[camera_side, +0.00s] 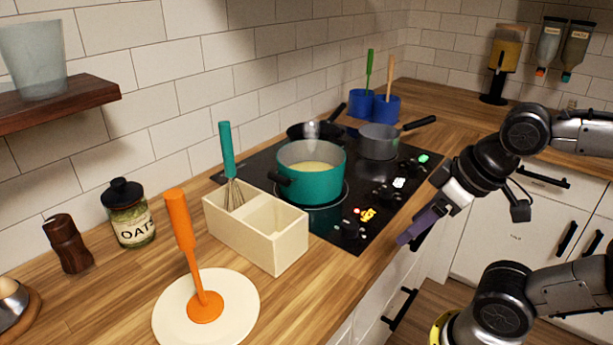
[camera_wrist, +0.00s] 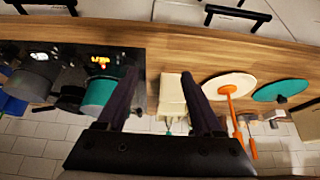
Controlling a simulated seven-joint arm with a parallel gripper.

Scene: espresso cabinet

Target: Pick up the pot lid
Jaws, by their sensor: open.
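A teal disc with a small dark knob, which looks like the pot lid (camera_wrist: 293,86), lies on the counter at the right of the wrist view. It is outside the side view. A teal pot (camera_side: 311,186) with pale contents stands uncovered on the stove; it also shows at the left of the wrist view (camera_wrist: 98,92). My gripper (camera_side: 408,238) is open and empty, with purple fingers, by the counter's front edge near the stove. In the wrist view its fingers (camera_wrist: 158,82) are spread, and the lid is well to their right, apart from them.
A cream divided box (camera_side: 240,240) with a teal-handled whisk stands beside the stove. A cream plate (camera_side: 237,322) carries an upright orange utensil (camera_side: 184,240). A grey pan (camera_side: 378,141) and blue containers (camera_side: 386,108) stand farther back. Bare counter runs along the front edge.

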